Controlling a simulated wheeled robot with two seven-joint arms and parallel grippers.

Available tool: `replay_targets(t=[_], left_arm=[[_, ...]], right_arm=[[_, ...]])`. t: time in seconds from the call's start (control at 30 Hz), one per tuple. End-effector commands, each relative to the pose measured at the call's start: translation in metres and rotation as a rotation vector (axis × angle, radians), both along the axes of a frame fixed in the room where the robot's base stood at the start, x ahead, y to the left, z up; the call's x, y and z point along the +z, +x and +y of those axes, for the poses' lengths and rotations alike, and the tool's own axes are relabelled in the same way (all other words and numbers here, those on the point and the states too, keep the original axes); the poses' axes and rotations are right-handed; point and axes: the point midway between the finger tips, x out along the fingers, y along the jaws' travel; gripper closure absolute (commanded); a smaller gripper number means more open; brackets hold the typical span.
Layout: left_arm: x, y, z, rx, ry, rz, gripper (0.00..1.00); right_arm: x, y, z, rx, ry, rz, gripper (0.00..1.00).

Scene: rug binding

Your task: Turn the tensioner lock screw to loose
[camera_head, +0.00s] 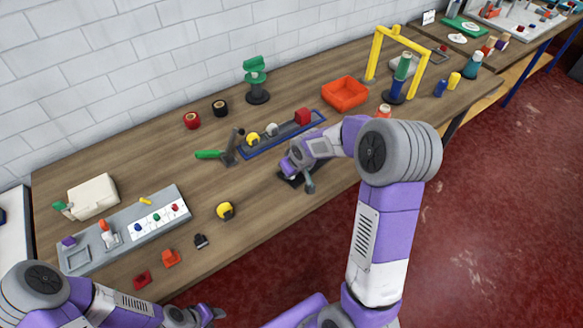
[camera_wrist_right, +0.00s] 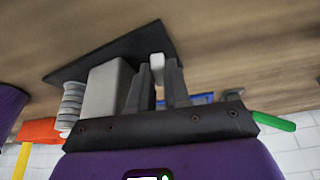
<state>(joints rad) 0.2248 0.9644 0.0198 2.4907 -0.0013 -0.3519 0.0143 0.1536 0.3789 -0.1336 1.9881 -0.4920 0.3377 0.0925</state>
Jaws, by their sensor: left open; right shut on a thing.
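The tensioner has a dark base plate (camera_head: 288,181) near the table's front middle, largely covered by my right arm. In the right wrist view its dark plate (camera_wrist_right: 70,68) carries a grey block (camera_wrist_right: 106,88) and a ribbed grey cylinder (camera_wrist_right: 72,102). My right gripper (camera_head: 290,165) is down at the tensioner. In the right wrist view its fingers (camera_wrist_right: 158,82) are shut on a small pale piece, the lock screw (camera_wrist_right: 157,64), mostly hidden between them. Its turn position cannot be read. My left gripper (camera_head: 212,312) is open and empty, at the front edge, far from the tensioner.
A blue-edged tray (camera_head: 254,152) with blocks lies behind the tensioner, and a green-handled tool (camera_head: 208,154) to its left. An orange bin (camera_head: 344,93) and a yellow frame (camera_head: 374,55) stand further back. A grey panel (camera_head: 128,228) lies at left. The table's middle front is fairly clear.

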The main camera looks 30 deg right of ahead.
Motion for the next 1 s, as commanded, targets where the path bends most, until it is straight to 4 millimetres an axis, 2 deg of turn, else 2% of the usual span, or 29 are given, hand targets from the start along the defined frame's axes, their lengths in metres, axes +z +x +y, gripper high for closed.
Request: replay_targets(t=[0.1, 0.47, 0.5, 0.57, 0.87, 1.0], left_arm=[[0.008, 0.000, 0.000, 0.000, 0.000, 0.000, 0.57], [0.008, 0.000, 0.000, 0.000, 0.000, 0.000, 0.57], [0.008, 0.000, 0.000, 0.000, 0.000, 0.000, 0.57], [0.008, 0.000, 0.000, 0.000, 0.000, 0.000, 0.57], [0.008, 0.000, 0.000, 0.000, 0.000, 0.000, 0.57], [0.012, 0.000, 0.000, 0.000, 0.000, 0.000, 0.57]], right_arm=[[0.002, 0.000, -0.001, 0.043, 0.001, 0.001, 1.00], [0.000, 0.000, -0.001, 0.061, 0.000, -0.002, 1.00], [0.000, 0.000, -0.001, 0.061, 0.000, -0.002, 0.80], [0.000, 0.000, -0.001, 0.061, 0.000, -0.002, 0.72], [0.002, 0.000, -0.001, 0.061, 0.000, -0.002, 0.72], [0.017, -0.006, -0.001, 0.059, -0.001, -0.005, 0.72]])
